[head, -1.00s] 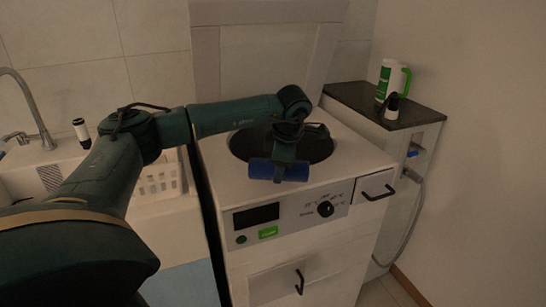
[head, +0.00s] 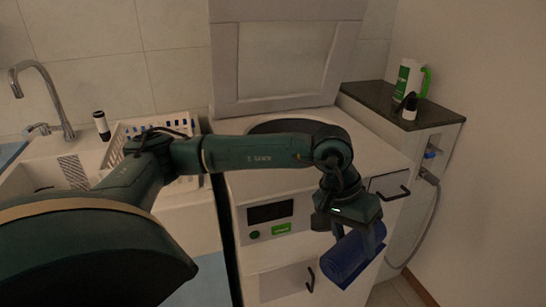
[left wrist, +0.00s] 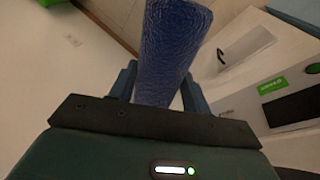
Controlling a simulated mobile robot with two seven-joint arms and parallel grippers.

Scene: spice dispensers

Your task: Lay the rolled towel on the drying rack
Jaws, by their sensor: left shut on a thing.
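My left gripper (head: 345,228) is shut on a rolled blue towel (head: 350,262) and holds it in the air in front of the white washing machine, near its right front corner. In the left wrist view the towel (left wrist: 172,45) sticks out lengthwise from between the two fingers. The drying rack seems to be the white slatted basket-like rack (head: 125,135) on the counter at the left. My left forearm hides part of it. My right gripper is not in view.
The machine's raised lid (head: 280,60) stands behind its round opening (head: 300,126). A dark-topped side cabinet (head: 385,105) carries a white and green jug (head: 408,78) and a small dark-and-white bottle (head: 410,106). A sink with a tap (head: 50,100) is at the far left.

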